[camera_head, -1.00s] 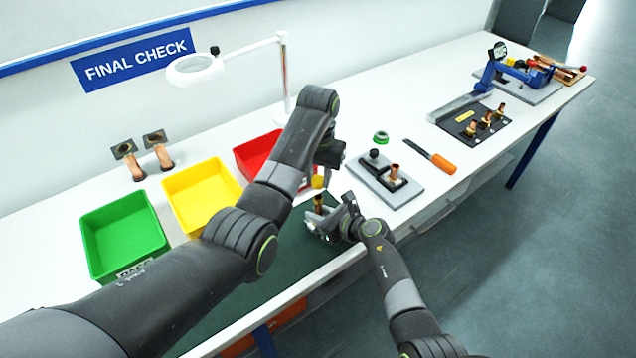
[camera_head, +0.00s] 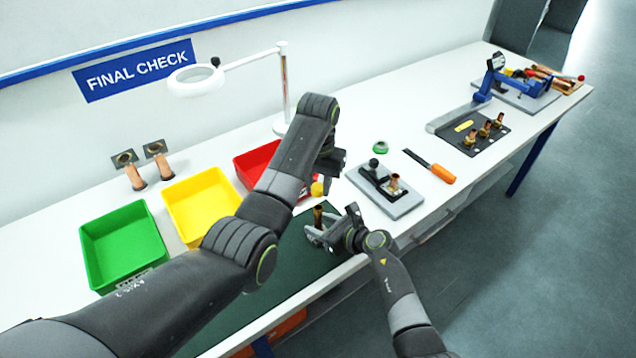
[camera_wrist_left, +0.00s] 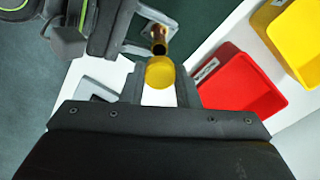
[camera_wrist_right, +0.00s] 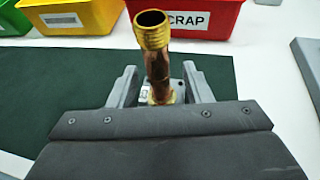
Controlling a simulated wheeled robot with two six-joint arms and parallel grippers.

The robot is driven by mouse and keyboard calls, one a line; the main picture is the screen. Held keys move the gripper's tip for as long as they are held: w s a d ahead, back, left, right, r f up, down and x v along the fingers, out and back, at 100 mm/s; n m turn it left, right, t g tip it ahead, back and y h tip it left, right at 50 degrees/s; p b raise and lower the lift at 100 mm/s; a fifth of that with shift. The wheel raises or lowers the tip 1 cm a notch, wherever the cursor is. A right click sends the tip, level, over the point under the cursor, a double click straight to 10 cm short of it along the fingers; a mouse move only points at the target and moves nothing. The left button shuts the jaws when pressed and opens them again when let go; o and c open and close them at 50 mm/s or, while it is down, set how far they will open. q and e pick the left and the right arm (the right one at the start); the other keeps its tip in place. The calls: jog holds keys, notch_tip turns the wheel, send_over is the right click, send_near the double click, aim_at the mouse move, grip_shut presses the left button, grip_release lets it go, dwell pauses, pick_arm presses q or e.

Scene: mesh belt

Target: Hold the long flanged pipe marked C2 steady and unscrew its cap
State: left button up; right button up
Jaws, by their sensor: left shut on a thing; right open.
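In the right wrist view the pipe (camera_wrist_right: 157,65) shows a bare, open threaded end; no C2 mark is legible. The yellow cap (camera_wrist_left: 160,73) is off the pipe and held in my left gripper (camera_head: 319,187), which is shut on it. In the head view the cap (camera_head: 317,189) is just above the pipe's top, apart from it. My right gripper (camera_wrist_right: 155,85) is open, its fingers on either side of the lower pipe.
Green (camera_head: 124,247), yellow (camera_head: 203,205) and red (camera_head: 258,163) bins stand behind the mat (camera_head: 290,262). A grey fixture (camera_head: 386,190) with another copper fitting is to the right, beside an orange-handled tool (camera_head: 442,174). A magnifier lamp (camera_head: 284,85) rises behind.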

pick_arm(q)
jog(key=shift+f+b, duration=0.2)
jog(key=shift+b, duration=0.1)
pick_arm(e)
jog(key=v, duration=1.1)
